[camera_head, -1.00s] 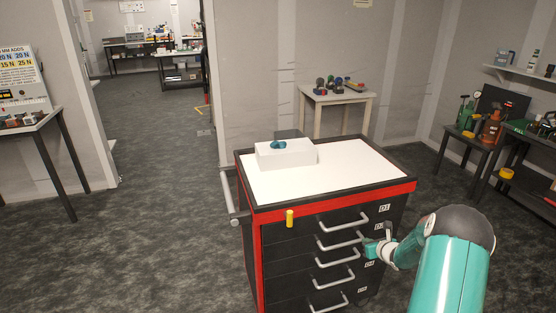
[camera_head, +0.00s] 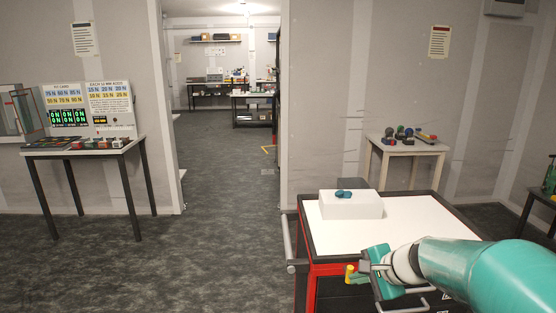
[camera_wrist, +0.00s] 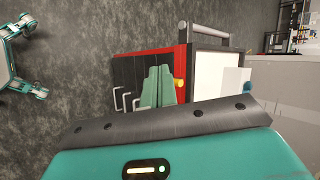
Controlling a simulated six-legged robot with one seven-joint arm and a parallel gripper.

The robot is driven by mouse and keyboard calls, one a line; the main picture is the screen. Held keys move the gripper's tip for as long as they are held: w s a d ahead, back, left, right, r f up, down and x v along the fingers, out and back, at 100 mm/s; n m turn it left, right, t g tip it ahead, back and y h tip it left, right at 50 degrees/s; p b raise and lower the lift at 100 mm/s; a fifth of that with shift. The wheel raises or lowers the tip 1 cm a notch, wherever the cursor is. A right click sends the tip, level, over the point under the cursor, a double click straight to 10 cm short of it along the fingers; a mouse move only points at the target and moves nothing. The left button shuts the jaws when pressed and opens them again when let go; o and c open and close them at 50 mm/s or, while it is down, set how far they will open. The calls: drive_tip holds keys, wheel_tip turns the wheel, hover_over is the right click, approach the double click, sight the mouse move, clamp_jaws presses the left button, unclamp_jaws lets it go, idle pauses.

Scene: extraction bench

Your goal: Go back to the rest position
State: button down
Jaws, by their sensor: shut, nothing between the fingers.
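My arm comes in from the right in the head view, and my gripper (camera_head: 366,264) is at the front of the red and black drawer cabinet (camera_head: 412,221), near its top edge. The gripper is shut and empty. In the wrist view its green fingers (camera_wrist: 158,84) lie together in front of the cabinet's drawer side, with drawer handles (camera_wrist: 122,100) to their left. Whether the fingers touch the cabinet I cannot tell. Most of the drawer front is hidden by my arm or below the head view.
A yellow knob (camera_head: 350,274) is at the cabinet front. A display table (camera_head: 85,151) stands left and a small table (camera_head: 410,148) behind. The floor (camera_head: 210,235) left of the cabinet is clear.

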drive_tip(key=s+a+r+n+h, duration=0.1)
drive_tip(key=s+n, duration=0.5)
drive_tip(key=s, duration=0.6)
drive_tip(key=s+a+r+n+g+h, duration=0.1)
drive_tip(key=s+a+r+n+h, duration=0.1)
drive_tip(key=s+r+n+h, duration=0.2)
drive_tip(key=s+n, duration=0.3)
drive_tip(key=s, duration=0.4)
drive_tip(key=shift+s+a, duration=0.25)
drive_tip(key=shift+s, duration=0.1)
